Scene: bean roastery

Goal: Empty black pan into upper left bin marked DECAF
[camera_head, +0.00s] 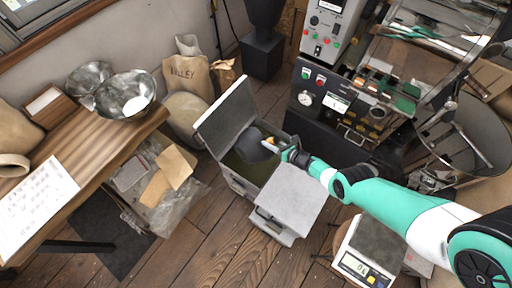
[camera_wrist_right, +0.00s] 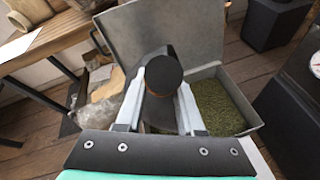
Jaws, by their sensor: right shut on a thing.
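The black pan (camera_head: 250,145) is over the mouth of an open grey metal bin (camera_head: 238,184) in the head view. It looks tilted, and I cannot see whether anything is in it. My right gripper (camera_head: 281,147) is shut on its handle. In the right wrist view the black round handle end (camera_wrist_right: 164,70) with an orange ring stands between the fingers (camera_wrist_right: 160,98), with the dark pan behind. Greenish beans (camera_wrist_right: 216,106) lie in the open bin. No DECAF marking is readable. My left gripper is not in view.
The bin's raised lid (camera_head: 226,115) stands on its left side. A closed grey bin (camera_head: 288,199) stands in front. The roaster (camera_head: 330,100) is at the back right, a scale (camera_head: 362,262) at the front right. A wooden table (camera_head: 95,148) with metal bowls is left.

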